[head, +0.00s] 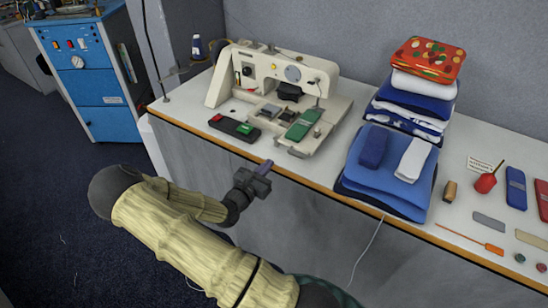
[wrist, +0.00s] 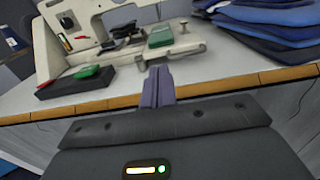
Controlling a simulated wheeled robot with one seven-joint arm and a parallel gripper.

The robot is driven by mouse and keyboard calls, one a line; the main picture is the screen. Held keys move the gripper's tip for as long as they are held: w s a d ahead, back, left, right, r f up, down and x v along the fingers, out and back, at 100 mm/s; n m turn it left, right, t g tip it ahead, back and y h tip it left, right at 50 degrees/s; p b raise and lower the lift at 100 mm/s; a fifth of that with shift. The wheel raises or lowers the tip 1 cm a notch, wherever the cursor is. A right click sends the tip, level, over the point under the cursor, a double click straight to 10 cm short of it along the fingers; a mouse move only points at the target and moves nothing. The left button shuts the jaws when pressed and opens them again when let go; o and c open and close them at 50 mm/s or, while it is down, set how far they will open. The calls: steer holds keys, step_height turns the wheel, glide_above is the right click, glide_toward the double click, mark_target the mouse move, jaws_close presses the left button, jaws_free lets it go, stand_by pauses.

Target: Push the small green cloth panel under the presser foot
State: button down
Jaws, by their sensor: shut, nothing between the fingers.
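The small green cloth panel (head: 300,125) lies on the bed of the cream sewing machine (head: 277,70), in front of the needle area. It also shows in the wrist view (wrist: 161,37), ahead of my fingers. The presser foot is too small to make out clearly under the machine's head. My gripper (head: 266,166) is shut and empty at the table's front edge, apart from the panel and nearer to me. Its purple-grey fingers (wrist: 158,88) are together in the wrist view.
A dark box with red and green buttons (head: 235,128) sits left of the panel. Folded blue cloths (head: 388,175) and a stack of fabrics (head: 410,100) lie to the right. An orange-handled screwdriver (head: 470,238) lies farther right. A wooden edge (head: 210,143) borders the table front.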

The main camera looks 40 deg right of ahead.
mark_target(291, 138)
steer(key=x, duration=1.3)
steer(key=shift+p, duration=0.4)
